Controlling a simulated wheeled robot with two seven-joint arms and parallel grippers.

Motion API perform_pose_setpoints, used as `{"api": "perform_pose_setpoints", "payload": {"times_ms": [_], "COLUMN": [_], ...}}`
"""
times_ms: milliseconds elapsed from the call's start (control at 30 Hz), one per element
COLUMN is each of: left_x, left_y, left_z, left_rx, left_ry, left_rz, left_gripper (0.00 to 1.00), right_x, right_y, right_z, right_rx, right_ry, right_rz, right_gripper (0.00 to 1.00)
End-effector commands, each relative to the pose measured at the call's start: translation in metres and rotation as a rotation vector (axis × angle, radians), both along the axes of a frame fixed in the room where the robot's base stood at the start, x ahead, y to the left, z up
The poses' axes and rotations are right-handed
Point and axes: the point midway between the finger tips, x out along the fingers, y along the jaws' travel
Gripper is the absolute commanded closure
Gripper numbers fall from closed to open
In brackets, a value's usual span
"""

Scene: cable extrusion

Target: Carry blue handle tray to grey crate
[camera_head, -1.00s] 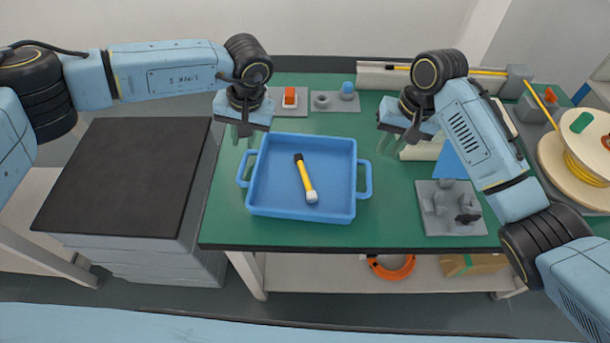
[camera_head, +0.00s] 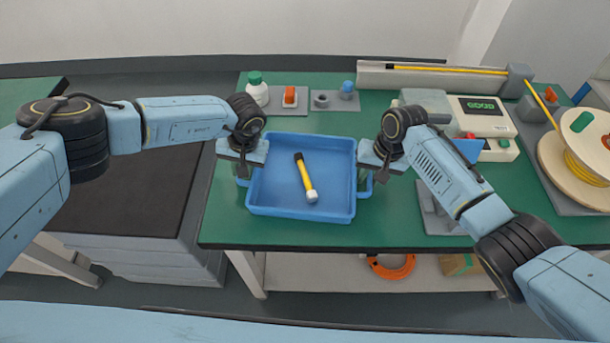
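The blue handle tray (camera_head: 275,205) sits on the green table, with a yellow-handled tool (camera_head: 305,178) lying in it. My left gripper (camera_head: 242,172) is at the tray's left handle, and my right gripper (camera_head: 366,178) is at its right handle. Both grippers point down and cover most of the handles. I cannot tell whether the fingers are closed on them. The grey crate (camera_head: 150,262) with a dark top (camera_head: 120,195) stands left of the table, lower than its top.
The green table (camera_head: 290,235) has free room in front of the tray. Behind it are a white bottle (camera_head: 257,90) and small fixtures. At the right stand a grey fixture (camera_head: 432,215), a device reading GOOD (camera_head: 482,106) and a cable spool (camera_head: 585,150).

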Motion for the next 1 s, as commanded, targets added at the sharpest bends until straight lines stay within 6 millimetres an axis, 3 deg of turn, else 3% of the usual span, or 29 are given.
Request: {"api": "perform_pose_setpoints", "payload": {"times_ms": [133, 300, 767, 1000], "left_x": [0.000, 0.000, 0.001, 0.001], "left_y": [0.000, 0.000, 0.000, 0.000], "left_z": [0.000, 0.000, 0.002, 0.013], "left_rx": [0.000, 0.000, -0.001, -0.001], "left_ry": [0.000, 0.000, -0.001, -0.001], "left_rz": [0.000, 0.000, 0.001, 0.001], "left_gripper": [0.80, 1.00, 1.00, 1.00], "right_x": [0.000, 0.000, 0.000, 0.000], "right_y": [0.000, 0.000, 0.000, 0.000], "right_z": [0.000, 0.000, 0.002, 0.013], "right_rx": [0.000, 0.000, 0.001, 0.001], "right_ry": [0.000, 0.001, -0.001, -0.001], "right_rz": [0.000, 0.000, 0.000, 0.000], "right_gripper": [0.80, 1.00, 1.00, 1.00]}}
